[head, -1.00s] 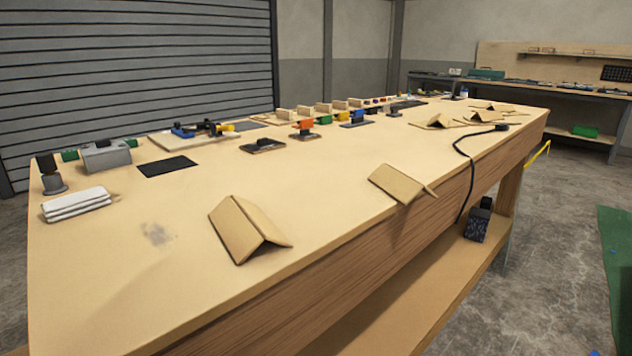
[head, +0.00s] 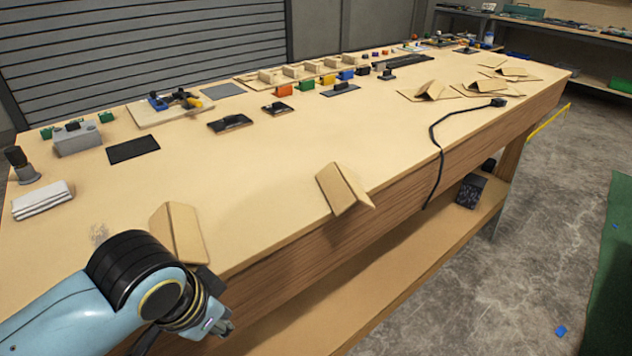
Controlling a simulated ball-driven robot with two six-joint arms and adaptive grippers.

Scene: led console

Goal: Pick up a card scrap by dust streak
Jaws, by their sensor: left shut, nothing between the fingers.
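A folded tan card scrap (head: 182,228) stands like a small tent near the bench's front edge, its lower part hidden behind my left arm. The grey dust streak (head: 99,233) is a faint smudge on the bench top to its left, partly close to my arm. A second folded card scrap (head: 343,188) stands further right, at the front edge. My left gripper (head: 222,326) is shut and empty, in front of the bench edge and below the nearer scrap in the picture. My right gripper is out of view.
The long wooden bench (head: 270,215) has clear top between the two scraps. A folded white cloth (head: 42,200) lies at the left. A black cable (head: 437,150) hangs over the front edge. More folded card (head: 430,90) lies further right.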

